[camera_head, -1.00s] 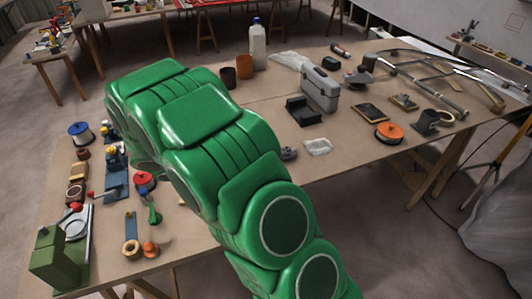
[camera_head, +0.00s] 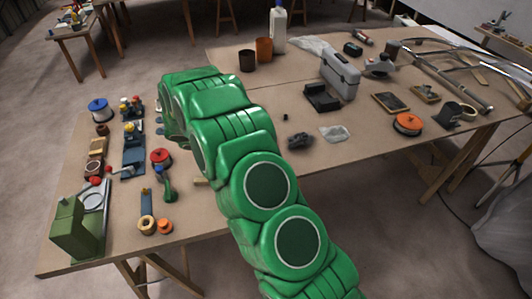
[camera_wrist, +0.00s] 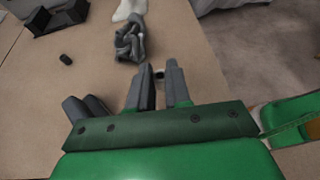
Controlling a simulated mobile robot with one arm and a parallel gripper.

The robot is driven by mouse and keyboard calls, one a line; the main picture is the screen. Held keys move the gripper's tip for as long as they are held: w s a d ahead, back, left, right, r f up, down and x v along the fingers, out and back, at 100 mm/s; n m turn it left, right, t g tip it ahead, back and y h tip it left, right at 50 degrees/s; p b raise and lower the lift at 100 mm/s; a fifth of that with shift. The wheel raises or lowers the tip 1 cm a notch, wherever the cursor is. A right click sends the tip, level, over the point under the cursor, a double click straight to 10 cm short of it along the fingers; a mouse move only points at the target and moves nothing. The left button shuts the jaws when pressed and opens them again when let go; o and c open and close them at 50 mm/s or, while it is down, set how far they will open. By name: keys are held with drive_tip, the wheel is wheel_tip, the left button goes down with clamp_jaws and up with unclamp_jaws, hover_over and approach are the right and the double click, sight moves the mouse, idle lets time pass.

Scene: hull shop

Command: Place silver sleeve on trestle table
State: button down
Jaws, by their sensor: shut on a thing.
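In the wrist view my gripper (camera_wrist: 160,72) has its two dark fingers close together over the table. A small grey piece, apparently the silver sleeve (camera_wrist: 159,75), shows between the fingertips; most of it is hidden by the fingers. The brown trestle table (camera_head: 285,92) fills the middle of the head view and also lies under my gripper in the wrist view (camera_wrist: 92,62). In the head view my green arm hides my gripper and the sleeve.
A dark grey crumpled object (camera_wrist: 130,42) lies just beyond my fingertips, with a small dark cylinder (camera_wrist: 66,58) to its left. A grey case (camera_head: 340,75) and an orange spool (camera_head: 407,124) stand farther back. Tools and a green vise-like machine (camera_head: 76,228) crowd the left end.

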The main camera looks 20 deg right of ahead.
drive_tip(key=shift+w+f, duration=0.75)
drive_tip(key=shift+f, duration=0.15)
drive_tip(key=shift+d+f, duration=0.1)
drive_tip(key=shift+f, duration=1.5)
drive_tip(key=c, duration=1.1)
unclamp_jaws()
drive_tip(key=shift+f, duration=0.1)
